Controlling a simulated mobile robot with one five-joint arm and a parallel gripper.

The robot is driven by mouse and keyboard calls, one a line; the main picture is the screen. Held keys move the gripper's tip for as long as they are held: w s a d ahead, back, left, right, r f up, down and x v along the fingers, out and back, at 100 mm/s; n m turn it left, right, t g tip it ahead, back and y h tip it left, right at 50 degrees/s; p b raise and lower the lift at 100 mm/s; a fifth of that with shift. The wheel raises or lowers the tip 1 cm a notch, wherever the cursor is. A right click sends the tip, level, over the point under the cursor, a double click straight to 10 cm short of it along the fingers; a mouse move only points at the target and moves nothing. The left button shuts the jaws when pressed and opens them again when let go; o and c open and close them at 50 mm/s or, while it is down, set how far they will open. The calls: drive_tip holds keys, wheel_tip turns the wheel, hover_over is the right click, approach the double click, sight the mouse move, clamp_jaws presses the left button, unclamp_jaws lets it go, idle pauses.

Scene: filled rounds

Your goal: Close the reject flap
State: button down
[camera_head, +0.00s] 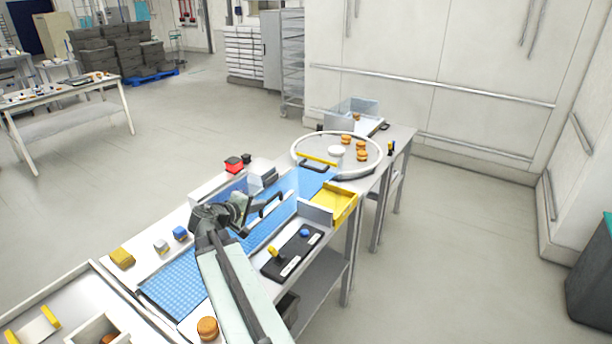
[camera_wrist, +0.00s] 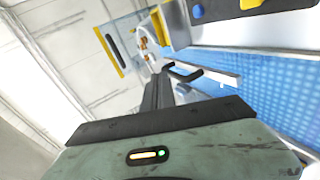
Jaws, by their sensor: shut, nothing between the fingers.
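A pale upright panel with a black bar handle (camera_head: 270,204) stands beside the blue belt (camera_head: 170,284), and looks like the reject flap; how far it stands open is unclear. The handle also shows in the wrist view (camera_wrist: 187,75). A yellow chute (camera_head: 343,207) sits at the belt's right side, with a grey plate (camera_head: 314,213) at its near end. My gripper (camera_head: 247,203) is shut and empty, over the belt just left of the handle. Its dark fingers (camera_wrist: 160,82) point toward the handle in the wrist view; whether they touch it is unclear.
A black control box (camera_head: 291,252) with a yellow lever and blue knob lies right of the belt. A round table (camera_head: 378,158) with several orange-brown rounds stands beyond.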

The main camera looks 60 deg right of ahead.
sight(310, 169)
drive_tip(key=s+d+r+n+h, duration=0.1)
drive_tip(key=s+d+r+h, duration=0.3)
drive_tip(key=d, duration=0.4)
drive_tip(key=shift+g+y, duration=0.3)
drive_tip(key=shift+y, duration=0.3)
drive_tip(key=d, duration=0.4)
drive_tip(key=d+b, duration=0.1)
drive_tip(key=d, duration=0.3)
drive_tip(key=d+f+b, duration=0.1)
drive_tip(key=d, duration=0.4)
